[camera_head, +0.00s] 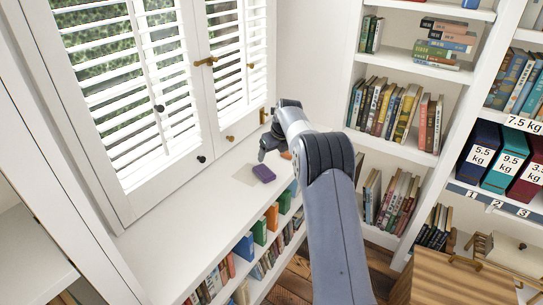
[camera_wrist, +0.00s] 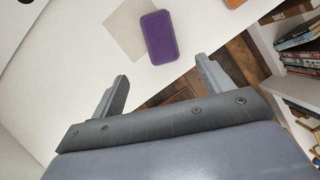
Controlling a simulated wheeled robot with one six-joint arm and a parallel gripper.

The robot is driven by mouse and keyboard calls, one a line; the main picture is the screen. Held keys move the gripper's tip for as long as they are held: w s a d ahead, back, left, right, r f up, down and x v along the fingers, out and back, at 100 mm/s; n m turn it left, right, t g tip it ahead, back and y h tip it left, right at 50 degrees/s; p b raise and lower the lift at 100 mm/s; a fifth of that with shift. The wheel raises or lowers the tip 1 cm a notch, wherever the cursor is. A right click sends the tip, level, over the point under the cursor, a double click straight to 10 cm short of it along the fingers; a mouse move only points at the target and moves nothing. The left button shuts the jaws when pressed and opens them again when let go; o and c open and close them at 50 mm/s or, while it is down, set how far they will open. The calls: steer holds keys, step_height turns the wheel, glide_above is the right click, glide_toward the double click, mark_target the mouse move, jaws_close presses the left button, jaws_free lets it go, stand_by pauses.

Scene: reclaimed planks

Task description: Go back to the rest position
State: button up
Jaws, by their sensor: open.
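My gripper (camera_wrist: 160,88) is open and empty in the wrist view, its two fingers spread wide apart. In the head view my arm reaches forward over the white window shelf, and my gripper (camera_head: 272,148) is above the shelf, partly hidden by my own wrist. A purple block (camera_head: 264,173) lies on the shelf just below it. In the wrist view the purple block (camera_wrist: 160,37) lies beyond the fingertips, apart from them, partly over a grey-beige square (camera_wrist: 128,25).
The white shelf top (camera_head: 180,235) runs under shuttered windows (camera_head: 130,90), with books below it. An orange thing (camera_wrist: 234,3) lies near the gripper. A tall bookcase (camera_head: 345,75) stands to the right. Binders marked with weights (camera_head: 508,160) and a wooden cabinet (camera_head: 455,280) are at far right.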

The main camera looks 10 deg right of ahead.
mark_target(265, 172)
steer(key=x, duration=1.2)
steer(key=shift+s, duration=0.1)
steer(key=shift+r, duration=1.8)
